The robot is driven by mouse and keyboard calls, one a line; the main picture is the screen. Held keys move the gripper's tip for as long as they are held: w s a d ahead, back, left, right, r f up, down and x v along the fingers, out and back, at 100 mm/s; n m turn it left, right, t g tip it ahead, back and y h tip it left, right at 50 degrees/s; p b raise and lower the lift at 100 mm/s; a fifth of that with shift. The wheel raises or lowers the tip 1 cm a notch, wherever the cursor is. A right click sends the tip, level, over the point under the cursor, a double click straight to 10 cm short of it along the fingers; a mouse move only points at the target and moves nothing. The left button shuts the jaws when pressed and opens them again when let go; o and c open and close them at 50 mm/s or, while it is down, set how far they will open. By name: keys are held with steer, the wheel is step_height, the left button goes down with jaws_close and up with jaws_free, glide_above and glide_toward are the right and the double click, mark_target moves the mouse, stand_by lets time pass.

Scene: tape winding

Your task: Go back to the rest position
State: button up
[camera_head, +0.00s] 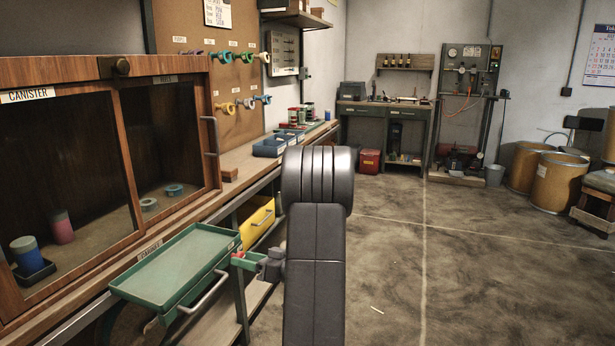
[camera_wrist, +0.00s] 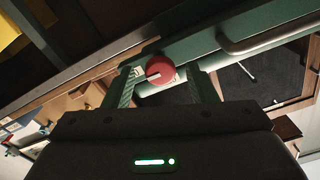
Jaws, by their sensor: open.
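My arm reaches forward over the floor in the head view. My gripper (camera_head: 252,260) is low beside the near right corner of a green tray (camera_head: 168,262). In the wrist view my gripper (camera_wrist: 166,76) is open, its two green fingers apart. A round red knob with a pale line (camera_wrist: 160,69) shows between the fingers, against a green edge. A small red part shows at the gripper in the head view too. I cannot tell if the fingers touch the knob.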

steer(key=shift+f+n+b, duration=0.15)
steer(key=shift+n+b, duration=0.95)
steer(key=shift+b, duration=0.55)
steer(key=shift+s, duration=0.1)
